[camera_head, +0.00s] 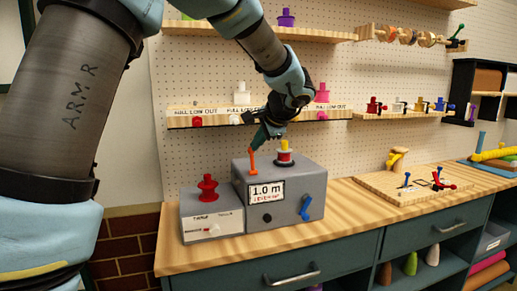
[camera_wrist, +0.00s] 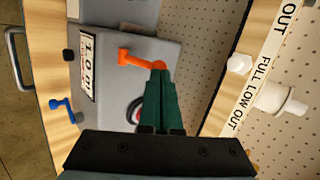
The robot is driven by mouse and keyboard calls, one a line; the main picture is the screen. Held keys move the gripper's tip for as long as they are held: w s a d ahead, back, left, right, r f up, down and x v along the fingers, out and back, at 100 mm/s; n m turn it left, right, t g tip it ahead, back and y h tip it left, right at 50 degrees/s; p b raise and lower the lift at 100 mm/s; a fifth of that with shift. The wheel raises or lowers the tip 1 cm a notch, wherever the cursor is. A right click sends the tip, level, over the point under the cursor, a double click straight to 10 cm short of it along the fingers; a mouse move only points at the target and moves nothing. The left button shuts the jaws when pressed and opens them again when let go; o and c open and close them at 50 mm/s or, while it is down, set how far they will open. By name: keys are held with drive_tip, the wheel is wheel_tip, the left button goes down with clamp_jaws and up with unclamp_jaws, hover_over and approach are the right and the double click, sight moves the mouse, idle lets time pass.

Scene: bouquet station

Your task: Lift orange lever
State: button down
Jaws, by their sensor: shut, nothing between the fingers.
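The orange lever (camera_head: 252,164) stands up from the left part of the top of a grey box (camera_head: 296,180) marked "1.0 m". In the wrist view the orange lever (camera_wrist: 138,60) has its free end at the tips of my gripper (camera_wrist: 159,75). The dark green fingers are shut together, with nothing between them. In the head view my gripper (camera_head: 257,142) is just above the lever's upper end. The tips overlap or touch that end; I cannot tell which.
A spool with a yellow top (camera_head: 284,153) stands on the box, right of the lever. A blue lever (camera_head: 306,208) is on the box's front. A smaller grey box (camera_head: 213,221) with a red knob (camera_head: 208,187) stands left. A labelled shelf (camera_head: 190,121) runs behind my gripper.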

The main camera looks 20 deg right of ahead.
drive_tip(key=shift+w+d+b, duration=0.1)
drive_tip(key=shift+w+b, duration=0.25)
drive_tip(key=shift+w, duration=0.3)
idle(0.4)
drive_tip(key=shift+s+f+b, duration=0.35)
drive_tip(key=shift+s+b, duration=0.35)
drive_tip(key=shift+b, duration=0.05)
